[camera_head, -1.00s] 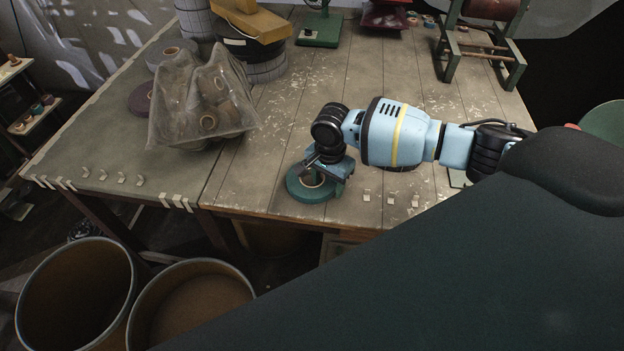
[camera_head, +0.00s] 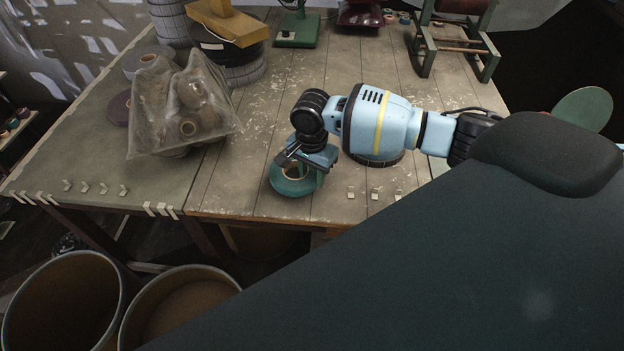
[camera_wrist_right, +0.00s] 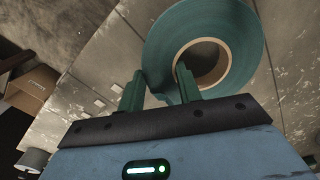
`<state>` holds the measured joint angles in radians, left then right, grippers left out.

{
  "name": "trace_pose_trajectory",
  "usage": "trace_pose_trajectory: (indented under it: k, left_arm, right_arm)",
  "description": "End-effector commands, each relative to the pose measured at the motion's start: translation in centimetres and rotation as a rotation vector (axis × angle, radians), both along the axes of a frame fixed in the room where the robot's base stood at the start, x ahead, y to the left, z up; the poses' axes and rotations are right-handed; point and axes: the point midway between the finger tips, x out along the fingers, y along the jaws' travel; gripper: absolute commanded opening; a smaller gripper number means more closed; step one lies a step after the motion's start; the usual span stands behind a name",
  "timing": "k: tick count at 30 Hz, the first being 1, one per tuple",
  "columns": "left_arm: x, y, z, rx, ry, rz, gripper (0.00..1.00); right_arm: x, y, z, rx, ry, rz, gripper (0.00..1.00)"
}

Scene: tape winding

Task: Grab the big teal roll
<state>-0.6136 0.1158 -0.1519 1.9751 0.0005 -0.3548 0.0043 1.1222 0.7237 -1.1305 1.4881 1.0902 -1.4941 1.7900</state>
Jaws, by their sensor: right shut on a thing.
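The big teal roll (camera_head: 287,187) is near the front edge of the wooden table in the head view. It is a thick ring with a brown core, and it also fills the upper middle of the right wrist view (camera_wrist_right: 247,35). My right gripper (camera_head: 300,166) is over the roll and shut on its wall. In the right wrist view the gripper (camera_wrist_right: 160,86) has one finger inside the core and the other outside the ring. The roll looks slightly tilted and perhaps raised off the table. My left gripper is not in view.
A clear bag of rolls (camera_head: 160,110) lies to the left on the table (camera_head: 245,130). Small pale clips sit along the front edge. A green stand (camera_head: 425,45) stands at the back right. Two open drums (camera_head: 60,300) are on the floor at lower left.

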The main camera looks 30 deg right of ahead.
Motion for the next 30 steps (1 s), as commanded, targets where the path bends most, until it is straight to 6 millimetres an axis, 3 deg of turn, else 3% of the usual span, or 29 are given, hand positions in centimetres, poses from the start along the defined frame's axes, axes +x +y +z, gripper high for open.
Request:
trace_pose_trajectory:
  k: [18,24,30]
  left_arm:
    - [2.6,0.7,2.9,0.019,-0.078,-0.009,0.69]
    - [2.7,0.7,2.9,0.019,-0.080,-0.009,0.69]
    - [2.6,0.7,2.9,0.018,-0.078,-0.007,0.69]
  right_arm:
    - [-12.1,2.8,1.6,0.000,-0.005,0.003,0.06]
    - [-14.4,3.4,1.6,0.001,-0.003,0.001,0.06]
    - [-15.4,3.6,1.6,0.000,-0.002,0.000,0.06]
